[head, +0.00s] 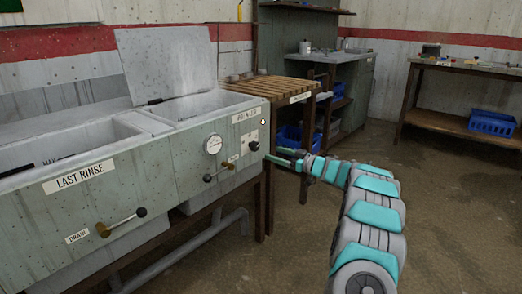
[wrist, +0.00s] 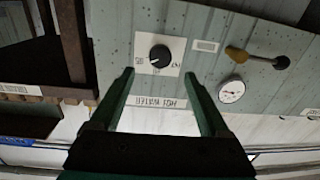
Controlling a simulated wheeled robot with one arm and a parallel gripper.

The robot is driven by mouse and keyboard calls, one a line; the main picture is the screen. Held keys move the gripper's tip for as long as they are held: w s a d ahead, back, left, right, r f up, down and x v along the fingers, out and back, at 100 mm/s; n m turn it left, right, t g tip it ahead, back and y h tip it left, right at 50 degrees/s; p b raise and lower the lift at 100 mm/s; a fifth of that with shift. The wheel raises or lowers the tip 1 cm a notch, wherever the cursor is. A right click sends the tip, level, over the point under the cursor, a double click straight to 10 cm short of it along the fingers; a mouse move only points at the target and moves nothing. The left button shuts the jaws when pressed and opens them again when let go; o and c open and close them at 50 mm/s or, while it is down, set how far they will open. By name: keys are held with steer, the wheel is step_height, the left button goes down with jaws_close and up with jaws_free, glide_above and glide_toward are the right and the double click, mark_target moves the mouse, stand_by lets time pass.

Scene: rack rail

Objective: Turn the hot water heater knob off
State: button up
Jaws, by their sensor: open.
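The hot water knob (wrist: 160,55) is a round black dial on a white plate on the grey-green sink panel. A pale mark on the dial seems to point to the lower left in that view; the plate's lettering is too small to read. In the head view the knob (head: 254,146) is at the panel's right end. My gripper (wrist: 158,75) is open and empty, its fingertips pointing toward the knob with one on each side, apparently short of it. In the head view my gripper (head: 270,158) is by the panel's right edge.
A round gauge (head: 213,144) and a lever with a black ball end (head: 220,172) are left of the knob. A slatted wooden table (head: 270,88) stands behind the panel's right end. Open floor (head: 440,190) lies to the right.

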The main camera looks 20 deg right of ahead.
mark_target(257, 147)
steer(key=x, duration=0.7)
steer(key=shift+w+a, duration=0.2)
steer(key=shift+w, duration=0.1)
jaws_close()
stand_by(0.4)
